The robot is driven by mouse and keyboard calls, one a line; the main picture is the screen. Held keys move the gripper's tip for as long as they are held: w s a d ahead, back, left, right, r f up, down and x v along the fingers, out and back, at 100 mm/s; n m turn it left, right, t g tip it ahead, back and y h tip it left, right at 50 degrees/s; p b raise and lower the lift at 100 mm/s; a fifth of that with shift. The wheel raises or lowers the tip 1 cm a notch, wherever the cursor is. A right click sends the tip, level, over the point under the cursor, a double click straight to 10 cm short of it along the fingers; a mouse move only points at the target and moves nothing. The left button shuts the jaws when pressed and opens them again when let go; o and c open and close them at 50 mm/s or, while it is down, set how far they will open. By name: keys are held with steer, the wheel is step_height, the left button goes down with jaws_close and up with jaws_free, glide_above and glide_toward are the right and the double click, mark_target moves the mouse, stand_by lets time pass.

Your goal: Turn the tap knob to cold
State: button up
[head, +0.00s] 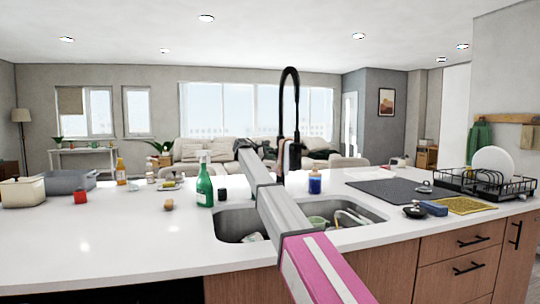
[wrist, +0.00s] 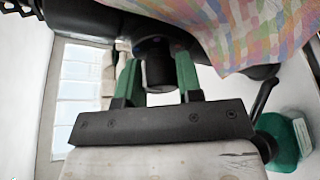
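The black tap (head: 290,105) stands upright behind the sink (head: 232,224), its tall curved neck clear in the head view. In the wrist view a short dark cylinder (wrist: 157,72), which looks like the tap knob, lies between the fingers of my gripper (wrist: 158,66). The two green fingers are apart, one on each side of it, and narrow gaps seem to show. I cannot tell whether either finger touches it. In the head view my arm reaches over the sink towards the tap base, and my fingers cannot be made out there.
A green spray bottle (head: 205,186) and a blue bottle (head: 314,182) stand near the tap. A checked cloth (wrist: 255,35) hangs close to my gripper. Dishes lie in the sink. A dish rack (head: 475,184) stands at right; the counter front left is clear.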

steer(key=shift+n+g, duration=0.4)
steer(key=shift+n, duration=0.1)
steer(key=o, duration=0.9)
steer(key=shift+s+a, duration=0.1)
steer(key=v, duration=1)
steer(key=shift+s+a, duration=0.15)
steer(key=shift+a, duration=0.1)
